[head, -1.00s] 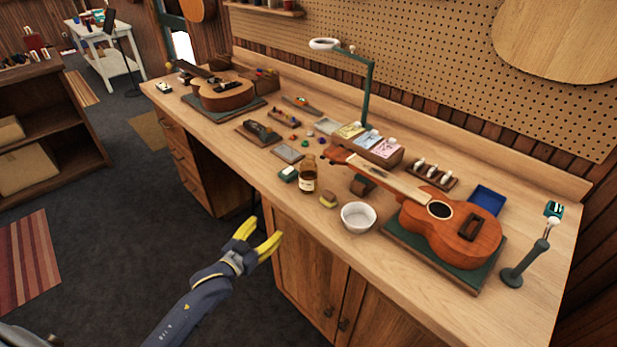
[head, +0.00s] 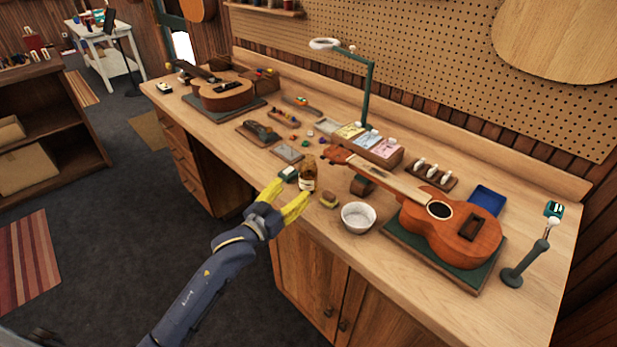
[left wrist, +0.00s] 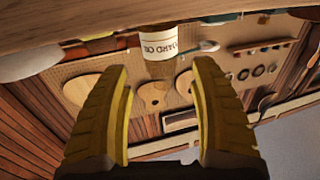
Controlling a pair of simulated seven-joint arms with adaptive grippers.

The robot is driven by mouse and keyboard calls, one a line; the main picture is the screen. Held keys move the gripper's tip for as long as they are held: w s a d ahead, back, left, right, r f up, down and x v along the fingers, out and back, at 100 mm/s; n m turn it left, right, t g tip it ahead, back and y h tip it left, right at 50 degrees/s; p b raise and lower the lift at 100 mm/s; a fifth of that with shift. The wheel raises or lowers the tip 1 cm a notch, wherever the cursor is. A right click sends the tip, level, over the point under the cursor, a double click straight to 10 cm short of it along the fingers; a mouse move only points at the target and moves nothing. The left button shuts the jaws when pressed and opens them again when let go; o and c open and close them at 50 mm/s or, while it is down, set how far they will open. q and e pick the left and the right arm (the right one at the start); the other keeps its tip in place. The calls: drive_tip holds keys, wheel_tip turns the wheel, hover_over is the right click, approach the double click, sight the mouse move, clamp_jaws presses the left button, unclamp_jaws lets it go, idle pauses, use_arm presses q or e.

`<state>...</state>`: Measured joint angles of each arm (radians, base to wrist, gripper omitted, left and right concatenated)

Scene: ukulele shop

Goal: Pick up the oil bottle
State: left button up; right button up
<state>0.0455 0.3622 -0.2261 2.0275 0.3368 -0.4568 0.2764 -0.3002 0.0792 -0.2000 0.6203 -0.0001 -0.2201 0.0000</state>
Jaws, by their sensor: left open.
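The oil bottle (head: 308,181) is a small amber bottle with a pale label, upright near the front edge of the workbench. In the left wrist view the bottle (left wrist: 159,42) appears upside down, its label partly readable as "...ard oil", beyond and between the fingertips. My left gripper (head: 288,197) has yellow fingers and is open and empty, just in front of the bottle and pointing at it. The fingers also frame the left wrist view (left wrist: 160,75). They look apart from the bottle. My right gripper is not in view.
A ukulele (head: 455,225) lies on a green mat further right.

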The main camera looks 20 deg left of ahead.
sight(303, 179)
use_arm(q)
drive_tip(key=shift+x, duration=4.5)
drive_tip(key=c, duration=1)
drive_tip(key=shift+c, duration=0.4)
drive_tip(key=shift+r, duration=0.15)
